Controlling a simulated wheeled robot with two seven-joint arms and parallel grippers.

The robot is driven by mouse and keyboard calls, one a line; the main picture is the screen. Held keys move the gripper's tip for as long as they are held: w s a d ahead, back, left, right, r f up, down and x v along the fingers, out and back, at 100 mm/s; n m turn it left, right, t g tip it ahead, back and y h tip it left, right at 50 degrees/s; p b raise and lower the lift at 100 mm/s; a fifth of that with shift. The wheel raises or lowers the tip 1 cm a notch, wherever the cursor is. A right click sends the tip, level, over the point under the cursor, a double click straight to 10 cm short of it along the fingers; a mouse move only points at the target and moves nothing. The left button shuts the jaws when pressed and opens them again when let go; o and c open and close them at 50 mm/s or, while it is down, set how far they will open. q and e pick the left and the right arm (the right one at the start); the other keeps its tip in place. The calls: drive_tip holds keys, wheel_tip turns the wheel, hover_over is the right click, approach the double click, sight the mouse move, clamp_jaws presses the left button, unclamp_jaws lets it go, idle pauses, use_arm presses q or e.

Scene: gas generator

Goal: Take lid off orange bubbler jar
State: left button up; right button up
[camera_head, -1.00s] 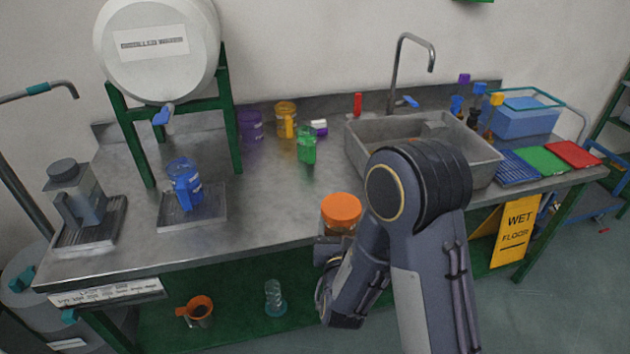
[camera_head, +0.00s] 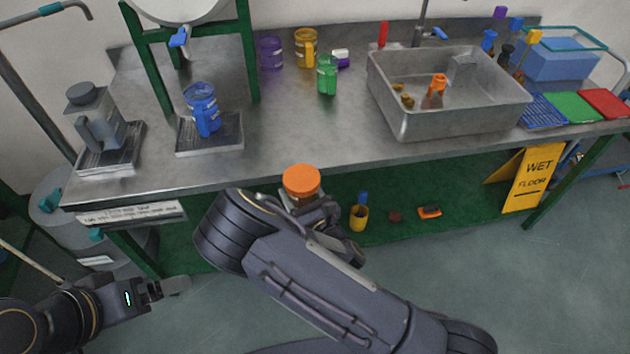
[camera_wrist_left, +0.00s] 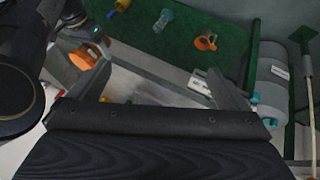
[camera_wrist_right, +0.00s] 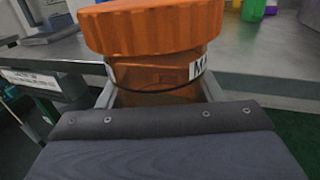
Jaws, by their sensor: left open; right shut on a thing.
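The orange bubbler jar has a ribbed orange lid (camera_head: 301,181), which sits on top of it in the head view. In the right wrist view the lid (camera_wrist_right: 150,27) is on the upright translucent orange jar body (camera_wrist_right: 150,78), which has a black-and-white label. My right gripper (camera_wrist_right: 158,92) is shut around the body below the lid and holds the jar off the table, in front of its edge. My left gripper (camera_head: 178,286) is open and empty, low and to the left of the jar. The left wrist view shows the lid (camera_wrist_left: 82,57) near one finger.
The steel table (camera_head: 290,145) carries a blue mug (camera_head: 202,108), a grey grinder-like device (camera_head: 97,115), several coloured jars at the back and a sink (camera_head: 450,125). A green lower shelf (camera_head: 460,190) holds small items. A yellow wet-floor sign (camera_head: 530,180) stands at right. Floor in front is free.

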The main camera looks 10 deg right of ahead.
drive_tip(key=shift+a+f+n+y, duration=0.3)
drive_tip(key=shift+a+f+y, duration=0.1)
drive_tip(key=shift+a, duration=0.1)
use_arm(q)
drive_tip(key=shift+c, duration=0.5)
use_arm(e)
drive_tip(key=shift+a+f+g, duration=0.2)
drive_tip(key=shift+a+g, duration=0.05)
drive_tip(key=shift+g, duration=0.05)
clamp_jaws()
drive_tip(key=shift+a+f+y, duration=0.1)
drive_tip(key=shift+a+y, duration=0.05)
drive_tip(key=shift+y, duration=0.15)
use_arm(q)
drive_tip(key=w+d+r+m+g, duration=0.2)
drive_tip(key=w+r+m, duration=0.3)
drive_tip(key=w+m, duration=0.35)
drive_tip(key=m+g+y, duration=0.4)
drive_tip(key=m, duration=1.6)
hover_over(296, 178)
wheel_tip(296, 178, down, 5)
drive_tip(key=shift+a+f, duration=0.1)
drive_tip(key=shift+f, duration=0.3)
wheel_tip(296, 178, down, 8)
drive_tip(key=shift+r, duration=0.15)
